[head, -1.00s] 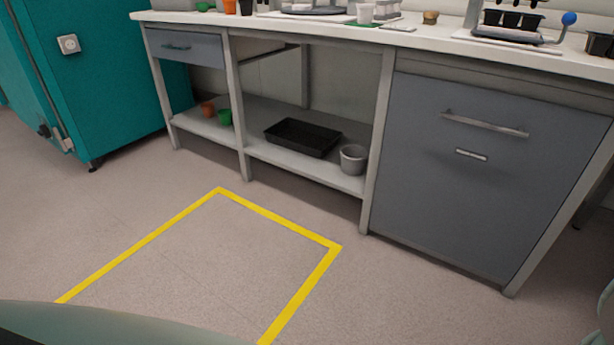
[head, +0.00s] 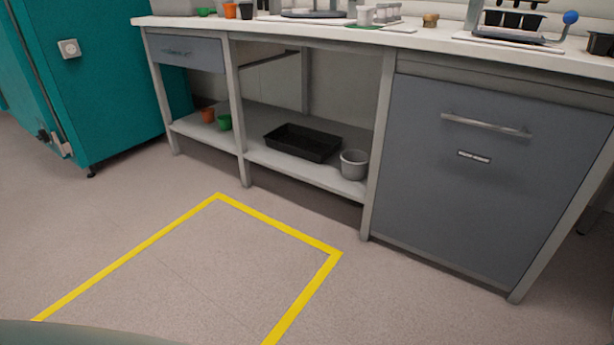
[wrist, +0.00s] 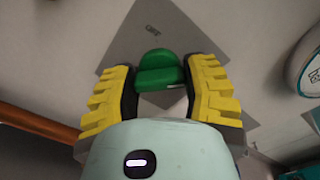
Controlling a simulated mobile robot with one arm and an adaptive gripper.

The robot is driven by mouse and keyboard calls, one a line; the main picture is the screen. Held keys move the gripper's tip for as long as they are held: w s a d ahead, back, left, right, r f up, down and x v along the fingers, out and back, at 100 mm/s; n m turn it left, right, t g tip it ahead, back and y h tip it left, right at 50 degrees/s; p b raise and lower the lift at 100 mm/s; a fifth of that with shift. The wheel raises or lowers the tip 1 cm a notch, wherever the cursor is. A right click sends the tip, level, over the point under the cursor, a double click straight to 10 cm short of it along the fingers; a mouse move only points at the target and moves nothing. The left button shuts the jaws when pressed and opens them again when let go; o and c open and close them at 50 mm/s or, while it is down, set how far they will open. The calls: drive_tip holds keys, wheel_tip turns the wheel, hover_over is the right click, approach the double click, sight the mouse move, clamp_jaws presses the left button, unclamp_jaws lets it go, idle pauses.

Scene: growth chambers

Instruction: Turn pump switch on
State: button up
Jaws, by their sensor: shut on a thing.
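The pump switch appears as a green rotary knob (wrist: 158,66) on a grey square plate (wrist: 128,45) in the wrist view. Small dark lettering on the plate above the knob looks like "OFF". My gripper (wrist: 161,78) has its two yellow-and-black fingers on either side of the knob and is shut on it. The lower part of the knob is close to my pale gripper body. The head view shows neither the gripper nor this knob.
A white-topped bench (head: 400,42) with grey fronts stands ahead, with pots and a black tray (head: 302,142) on its lower shelf. A teal cabinet (head: 110,90) stands at left. Yellow floor tape (head: 280,225) marks clear floor. The wrist view shows an orange-brown bar (wrist: 35,120).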

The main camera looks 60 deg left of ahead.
drive_tip(key=shift+m, duration=0.4)
drive_tip(key=o, duration=1.2)
drive_tip(key=shift+a, duration=0.15)
drive_tip(key=v, duration=1.1)
drive_tip(key=shift+s+a, duration=0.15)
drive_tip(key=shift+a, duration=0.2)
